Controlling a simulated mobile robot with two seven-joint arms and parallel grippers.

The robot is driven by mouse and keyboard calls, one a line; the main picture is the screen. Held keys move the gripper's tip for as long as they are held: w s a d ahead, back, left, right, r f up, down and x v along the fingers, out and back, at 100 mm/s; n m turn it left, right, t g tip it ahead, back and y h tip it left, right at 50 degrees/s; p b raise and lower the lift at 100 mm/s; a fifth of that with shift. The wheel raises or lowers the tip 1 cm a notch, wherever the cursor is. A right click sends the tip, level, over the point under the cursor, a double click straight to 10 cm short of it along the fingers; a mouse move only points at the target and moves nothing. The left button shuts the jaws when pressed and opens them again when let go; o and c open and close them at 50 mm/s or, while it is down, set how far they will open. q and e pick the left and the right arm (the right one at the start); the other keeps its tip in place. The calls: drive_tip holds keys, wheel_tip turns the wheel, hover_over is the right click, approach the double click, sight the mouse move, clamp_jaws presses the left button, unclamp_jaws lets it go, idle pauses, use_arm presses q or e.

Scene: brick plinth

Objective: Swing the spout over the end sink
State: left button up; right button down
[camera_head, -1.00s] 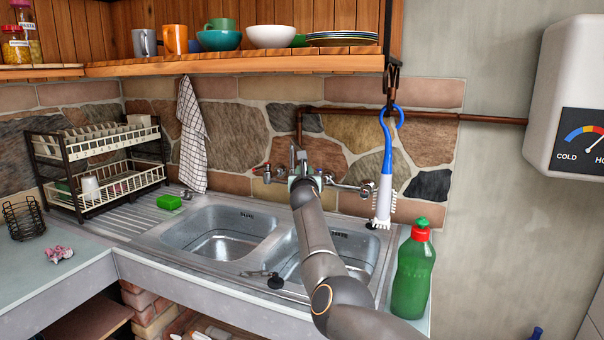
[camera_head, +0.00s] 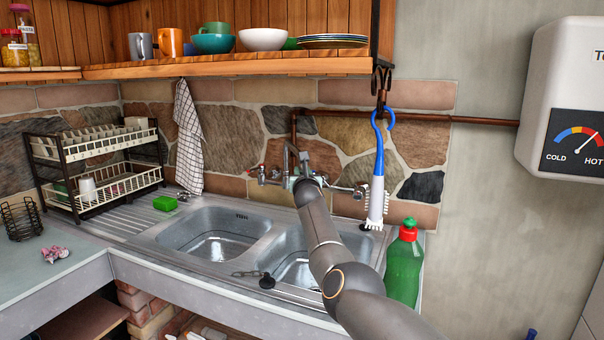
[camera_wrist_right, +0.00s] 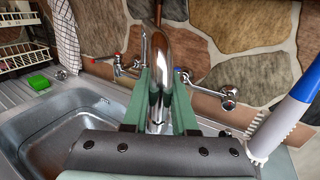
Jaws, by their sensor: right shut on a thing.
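The chrome gooseneck spout (camera_head: 286,160) rises from the wall tap behind the double sink. My right gripper (camera_head: 307,183) is at the spout's outlet side, near the back of the right basin (camera_head: 290,262). In the right wrist view my green fingers (camera_wrist_right: 160,105) are shut on the spout (camera_wrist_right: 161,65), one on each side. The left basin (camera_head: 213,233) is empty and clear of my arm. My right forearm covers part of the right basin. My left gripper is not in view.
A green soap bottle (camera_head: 404,268) stands close to the right of my arm. A blue-and-white brush (camera_head: 377,180) hangs at the wall right of the tap. A plug on a chain (camera_head: 266,282) lies at the front rim. A dish rack (camera_head: 93,165) stands left.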

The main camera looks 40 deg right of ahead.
drive_tip(key=shift+d+r, duration=0.1)
drive_tip(key=shift+r, duration=0.2)
idle(0.5)
drive_tip(key=c, duration=1.1)
unclamp_jaws()
drive_tip(key=shift+c, duration=0.2)
drive_tip(key=o, duration=0.4)
drive_tip(key=shift+f, duration=0.25)
drive_tip(key=shift+o, duration=0.2)
drive_tip(key=shift+f, duration=0.1)
